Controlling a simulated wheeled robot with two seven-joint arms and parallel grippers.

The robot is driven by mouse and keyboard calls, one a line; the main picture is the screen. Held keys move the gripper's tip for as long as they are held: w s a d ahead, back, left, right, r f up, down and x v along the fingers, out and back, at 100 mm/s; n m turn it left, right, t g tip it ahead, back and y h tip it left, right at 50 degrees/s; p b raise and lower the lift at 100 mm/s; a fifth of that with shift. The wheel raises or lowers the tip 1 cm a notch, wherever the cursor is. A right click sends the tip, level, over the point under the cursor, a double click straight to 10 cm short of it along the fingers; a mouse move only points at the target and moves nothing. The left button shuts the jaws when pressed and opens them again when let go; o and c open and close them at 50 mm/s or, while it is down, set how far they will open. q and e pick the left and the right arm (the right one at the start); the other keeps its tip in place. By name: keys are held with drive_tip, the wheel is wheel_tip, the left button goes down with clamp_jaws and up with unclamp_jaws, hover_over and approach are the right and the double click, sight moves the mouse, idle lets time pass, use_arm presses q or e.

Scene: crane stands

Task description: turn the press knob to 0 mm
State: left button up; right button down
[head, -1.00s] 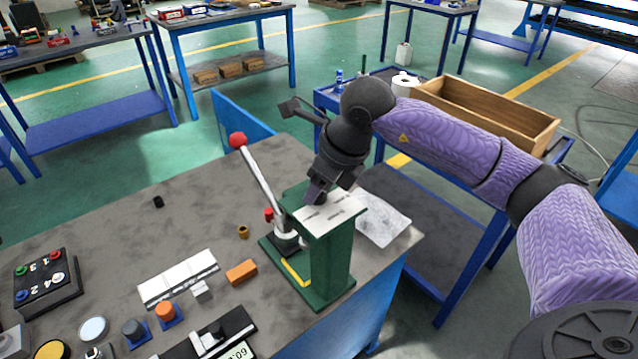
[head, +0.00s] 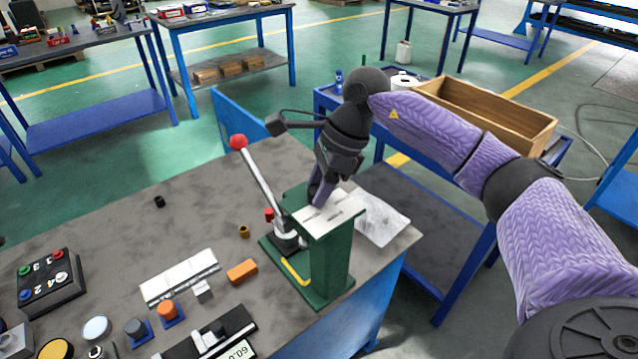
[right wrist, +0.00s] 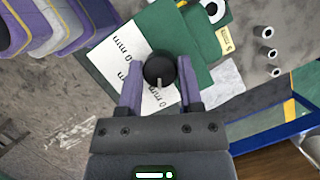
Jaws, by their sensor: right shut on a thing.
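The green press (head: 328,265) stands at the right end of the grey bench, with a red-balled lever (head: 238,142) leaning up to the left. A white label plate (head: 335,212) lies on its top. My right gripper (head: 318,192) comes down onto this top. In the right wrist view its purple fingers are shut on the round black press knob (right wrist: 159,69), one on each side. The knob's white pointer mark (right wrist: 160,83) points down toward my gripper's palm. Several "mm" labels are printed around it; finger and knob partly cover some, so I cannot tell every number. My left gripper is out of view.
An orange block (head: 242,272), a white slotted block (head: 180,277) and a button box (head: 50,280) lie left of the press on the bench. A paper sheet (head: 380,220) lies behind its right side. A wooden crate (head: 490,110) stands on a blue cart beyond.

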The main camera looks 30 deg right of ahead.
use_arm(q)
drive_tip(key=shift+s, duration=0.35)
use_arm(e)
drive_tip(key=shift+n, duration=0.3)
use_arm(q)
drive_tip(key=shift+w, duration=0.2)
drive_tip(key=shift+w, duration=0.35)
use_arm(e)
drive_tip(key=shift+c, duration=1.2)
unclamp_jaws()
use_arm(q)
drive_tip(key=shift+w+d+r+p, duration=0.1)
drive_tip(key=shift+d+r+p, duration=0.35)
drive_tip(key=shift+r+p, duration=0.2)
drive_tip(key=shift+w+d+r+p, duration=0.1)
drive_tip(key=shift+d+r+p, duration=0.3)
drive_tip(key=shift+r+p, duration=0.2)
use_arm(e)
drive_tip(key=v, duration=1)
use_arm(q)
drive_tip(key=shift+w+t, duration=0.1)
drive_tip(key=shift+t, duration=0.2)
use_arm(e)
drive_tip(key=shift+w, duration=0.15)
